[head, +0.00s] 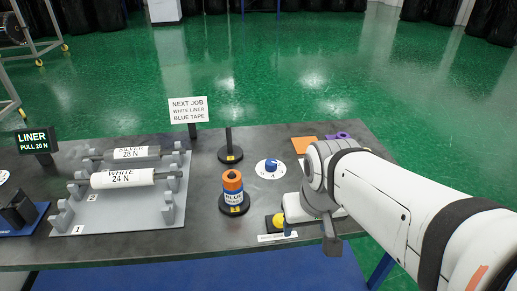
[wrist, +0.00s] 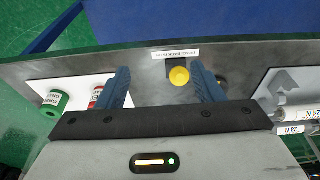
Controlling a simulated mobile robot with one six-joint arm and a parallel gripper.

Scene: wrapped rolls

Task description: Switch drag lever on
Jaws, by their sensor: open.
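What I take for the drag lever is a yellow round knob (wrist: 179,76) on a small black base near the table's front edge. The knob appears nearer the right finger. I cannot tell the height gap or whether anything touches. The lever's exact setting is unclear.
A blue knob on a white dial (head: 270,168) and an orange roll on a black stand (head: 233,190) are nearby. A grey rack (head: 120,215) holds the white and silver rolls. A white tray (wrist: 72,88) holds green and red rolls. A post (head: 229,142) stands behind.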

